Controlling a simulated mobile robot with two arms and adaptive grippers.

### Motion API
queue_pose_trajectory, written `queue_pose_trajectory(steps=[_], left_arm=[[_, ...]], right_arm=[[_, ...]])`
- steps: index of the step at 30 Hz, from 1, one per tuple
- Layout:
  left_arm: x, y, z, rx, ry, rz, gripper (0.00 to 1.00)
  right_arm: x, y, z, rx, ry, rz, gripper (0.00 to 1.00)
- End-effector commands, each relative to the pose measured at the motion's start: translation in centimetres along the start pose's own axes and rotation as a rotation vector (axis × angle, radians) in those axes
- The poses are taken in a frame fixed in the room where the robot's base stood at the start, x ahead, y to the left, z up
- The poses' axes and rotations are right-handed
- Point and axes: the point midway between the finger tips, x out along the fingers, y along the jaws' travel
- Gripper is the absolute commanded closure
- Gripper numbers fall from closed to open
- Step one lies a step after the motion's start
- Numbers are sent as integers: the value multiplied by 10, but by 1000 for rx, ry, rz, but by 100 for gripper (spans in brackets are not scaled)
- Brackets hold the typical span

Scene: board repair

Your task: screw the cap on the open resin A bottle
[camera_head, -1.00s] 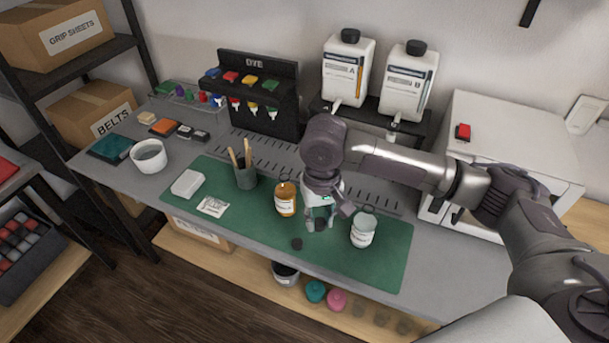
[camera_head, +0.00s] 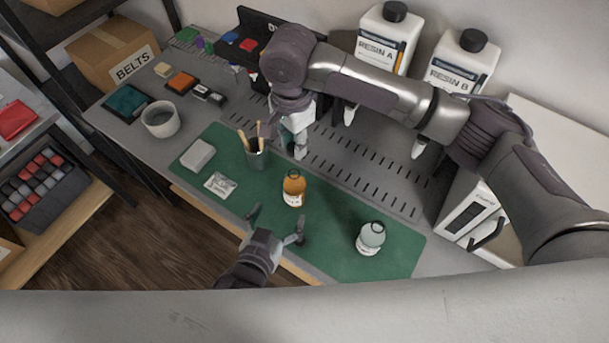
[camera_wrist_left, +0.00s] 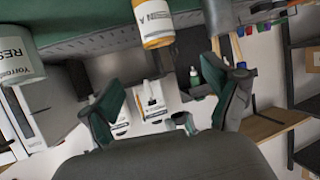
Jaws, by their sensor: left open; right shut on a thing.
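The amber bottle (camera_head: 293,190) stands upright and uncapped on the green mat (camera_head: 335,235). In the left wrist view its label (camera_wrist_left: 155,22) ends in "IN A". My left gripper (camera_head: 276,226) is open and empty, low at the mat's front edge, in front of the amber bottle and apart from it. Its spread fingers (camera_wrist_left: 176,88) also show in the left wrist view. My right gripper (camera_head: 299,150) is shut beyond the amber bottle, near the brush cup. The thing in it is too small and covered to make out. No loose cap shows on the mat.
A pale bottle (camera_head: 370,238) stands right of the amber one. The brush cup (camera_head: 257,160), a white block (camera_head: 197,155) and a packet (camera_head: 220,185) are on the mat's left. Resin dispensers (camera_head: 386,40) stand behind. The mat between the two bottles is clear.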

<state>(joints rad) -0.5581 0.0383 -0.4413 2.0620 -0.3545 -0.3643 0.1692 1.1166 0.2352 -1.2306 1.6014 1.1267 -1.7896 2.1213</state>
Motion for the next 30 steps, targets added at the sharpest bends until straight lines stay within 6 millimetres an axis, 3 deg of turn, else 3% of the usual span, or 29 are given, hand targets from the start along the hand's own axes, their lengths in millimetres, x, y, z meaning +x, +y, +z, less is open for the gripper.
queue_pose_trajectory(steps=[14,30], left_arm=[[8,0,-1,0,2,0,11],[100,0,-2,0,2,0,11]], right_arm=[[0,0,0,3,0,0,81],[0,0,0,2,0,0,81]])
